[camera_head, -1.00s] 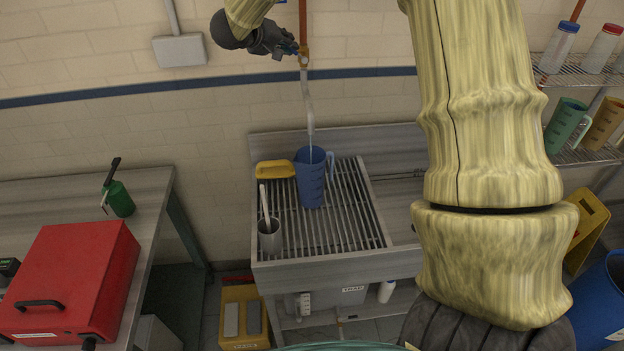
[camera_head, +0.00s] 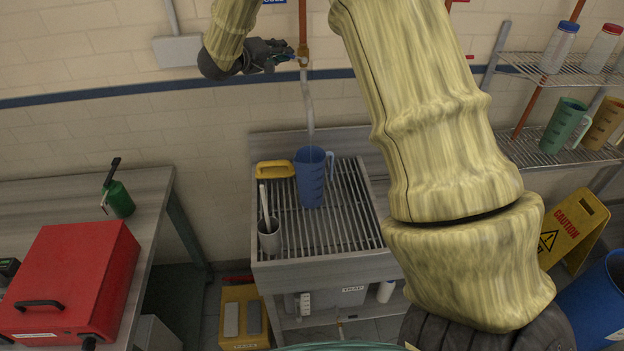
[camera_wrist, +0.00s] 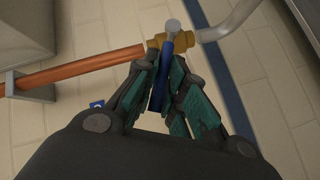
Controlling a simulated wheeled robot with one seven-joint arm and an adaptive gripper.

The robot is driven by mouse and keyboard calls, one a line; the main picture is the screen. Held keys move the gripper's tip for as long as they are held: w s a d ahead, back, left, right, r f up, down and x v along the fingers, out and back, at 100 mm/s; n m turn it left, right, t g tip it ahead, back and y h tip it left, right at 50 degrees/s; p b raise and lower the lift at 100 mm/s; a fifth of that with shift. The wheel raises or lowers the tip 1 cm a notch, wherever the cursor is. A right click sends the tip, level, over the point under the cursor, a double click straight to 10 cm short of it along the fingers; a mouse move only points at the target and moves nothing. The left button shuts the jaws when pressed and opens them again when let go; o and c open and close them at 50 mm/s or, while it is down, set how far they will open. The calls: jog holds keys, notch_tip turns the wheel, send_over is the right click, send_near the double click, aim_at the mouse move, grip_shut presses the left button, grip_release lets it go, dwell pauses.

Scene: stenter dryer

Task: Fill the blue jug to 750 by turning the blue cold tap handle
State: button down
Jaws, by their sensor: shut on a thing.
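The blue jug (camera_head: 311,176) stands upright on the slatted grate of the sink, under the end of the grey hose (camera_head: 308,108). A thin stream shows between the hose end and the jug. The level inside and the marks cannot be read. My gripper (camera_head: 284,56) is at the brass tap on the copper pipe (camera_head: 303,22). In the wrist view my gripper (camera_wrist: 166,80) is shut on the blue tap handle (camera_wrist: 159,88), with a teal-padded finger on each side of it. The brass tap body (camera_wrist: 180,41) lies just beyond the fingertips.
A yellow-handled item (camera_head: 275,169) and a grey cup (camera_head: 269,238) with a white-handled tool are on the sink grate (camera_head: 340,236). A red case (camera_head: 75,275) and green bottle (camera_head: 118,198) sit on the left bench. Shelves with jugs (camera_head: 565,125) stand at right.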

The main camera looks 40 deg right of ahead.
jog(key=shift+f, duration=0.15)
jog(key=f+n+h, duration=0.2)
jog(key=h, duration=0.1)
jog(key=shift+w+a+f+n, duration=0.2)
jog(key=shift+a+f+n, duration=0.1)
jog(key=shift+a+n, duration=0.1)
jog(key=shift+f+n+t+h, duration=0.3)
jog(key=shift+f+n+h, duration=0.2)
jog(key=shift+n, duration=0.1)
jog(key=c, duration=1.5)
grip_release()
jog(key=shift+a, duration=0.1)
jog(key=shift+v, duration=5.25)
